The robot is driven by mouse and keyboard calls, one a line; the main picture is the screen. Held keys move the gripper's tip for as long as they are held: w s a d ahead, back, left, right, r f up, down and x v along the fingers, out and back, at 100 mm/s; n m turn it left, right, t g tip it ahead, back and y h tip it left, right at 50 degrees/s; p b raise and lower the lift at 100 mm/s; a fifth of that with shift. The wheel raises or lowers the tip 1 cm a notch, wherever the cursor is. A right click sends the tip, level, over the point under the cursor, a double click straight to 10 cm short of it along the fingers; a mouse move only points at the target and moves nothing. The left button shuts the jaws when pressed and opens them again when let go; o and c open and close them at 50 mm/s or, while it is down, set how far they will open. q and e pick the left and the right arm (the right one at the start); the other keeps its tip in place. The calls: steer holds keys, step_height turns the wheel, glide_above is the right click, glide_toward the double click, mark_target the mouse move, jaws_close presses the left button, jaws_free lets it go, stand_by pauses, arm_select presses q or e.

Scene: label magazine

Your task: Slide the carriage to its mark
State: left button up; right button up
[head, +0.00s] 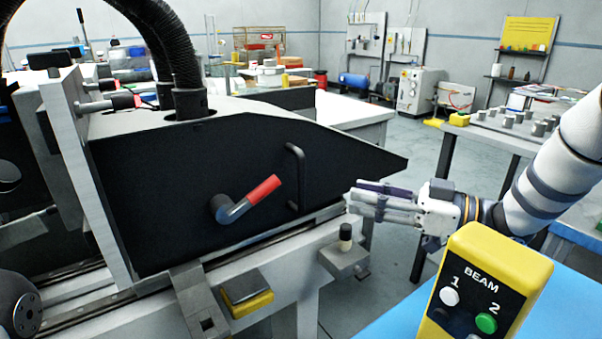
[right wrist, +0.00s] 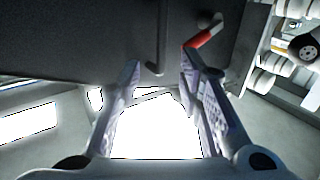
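The carriage is most likely the large black-sided housing (head: 180,180) on rails in the head view; its dark side fills the top of the right wrist view (right wrist: 80,35). It bears a vertical black bar handle (head: 295,175) and a lever with a red grip (head: 262,190), turned up to the right. Both the handle (right wrist: 157,45) and the red lever (right wrist: 205,38) show in the right wrist view. My right gripper (head: 354,195) is open and empty, apart from the handle, to its right. I cannot make out the mark. My left gripper is out of view.
A yellow box with buttons labelled BEAM (head: 485,290) stands in the right foreground. A small bracket with a black knob (head: 345,245) juts out below the rail, near my right gripper. A yellow-and-grey block (head: 247,292) sits at the front. Grey floor shows beyond.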

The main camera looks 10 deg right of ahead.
mark_target(301, 208)
steer(key=x, duration=1.2)
steer(key=shift+a+b, duration=0.3)
jaws_close()
